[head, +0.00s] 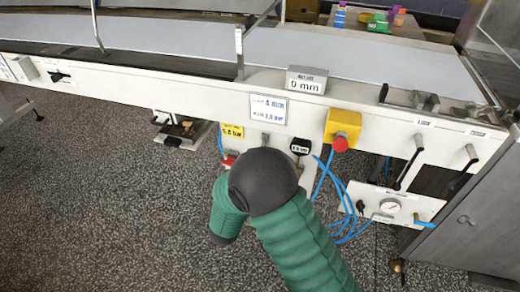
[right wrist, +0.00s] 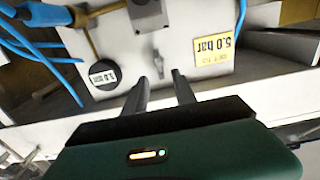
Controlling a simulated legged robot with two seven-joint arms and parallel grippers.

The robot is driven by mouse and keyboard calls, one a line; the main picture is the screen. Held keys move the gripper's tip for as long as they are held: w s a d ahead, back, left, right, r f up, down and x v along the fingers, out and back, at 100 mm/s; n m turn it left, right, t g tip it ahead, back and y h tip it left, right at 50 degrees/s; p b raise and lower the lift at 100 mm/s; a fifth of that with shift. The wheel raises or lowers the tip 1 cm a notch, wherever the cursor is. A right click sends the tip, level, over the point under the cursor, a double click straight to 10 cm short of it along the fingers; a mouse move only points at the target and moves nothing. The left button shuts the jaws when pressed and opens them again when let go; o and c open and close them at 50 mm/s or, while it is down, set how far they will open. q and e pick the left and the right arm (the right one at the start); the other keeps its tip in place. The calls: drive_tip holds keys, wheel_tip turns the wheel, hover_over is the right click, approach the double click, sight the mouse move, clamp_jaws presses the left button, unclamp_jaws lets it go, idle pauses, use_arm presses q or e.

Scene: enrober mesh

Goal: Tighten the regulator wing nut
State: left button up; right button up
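A small grey upright piece, which looks like the wing nut (right wrist: 160,64), sits on the pale panel in the right wrist view. It is between a yellow label reading 5.0 bar (right wrist: 213,48) and a round black gauge or knob (right wrist: 104,74). My right gripper (right wrist: 162,88) is open, its two dark fingers apart and pointing at the panel. The grey piece appears ahead of the gap between the fingertips; I cannot tell whether they touch it. In the head view my green arm and black elbow hide the right gripper. My left gripper is not in view.
A yellow box with a red button (head: 342,130) projects from the machine's front. Blue hoses (head: 345,205) loop below it, near a panel with a round gauge (head: 390,205). A grey block (right wrist: 148,14) also stands on the panel. The speckled floor (head: 100,220) is open at left.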

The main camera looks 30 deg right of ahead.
drive_tip(key=b+x, duration=0.1)
drive_tip(key=x, duration=0.5)
clamp_jaws()
